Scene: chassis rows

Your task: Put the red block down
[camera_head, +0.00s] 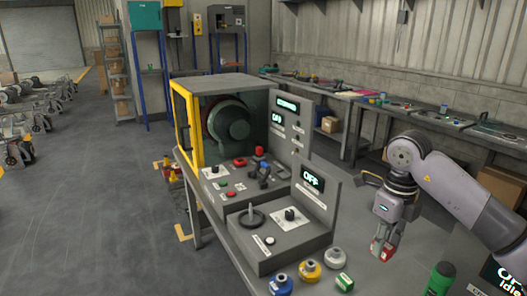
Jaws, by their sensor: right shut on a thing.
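My right gripper (385,243) is at the right of the head view and points down. It is shut on the red block (379,252), which shows between and below its fingers. The block is over the grey work surface near the small control box. I cannot tell from this view whether the block touches the surface. My left gripper is not in view.
A control box (262,256) with an "OFF" display stands left of the gripper, in front of a yellow-framed machine (183,122). Blue (281,286), yellow (309,271), grey (335,258) and green (344,282) parts stand nearby. A green cylinder (440,281) stands at lower right.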

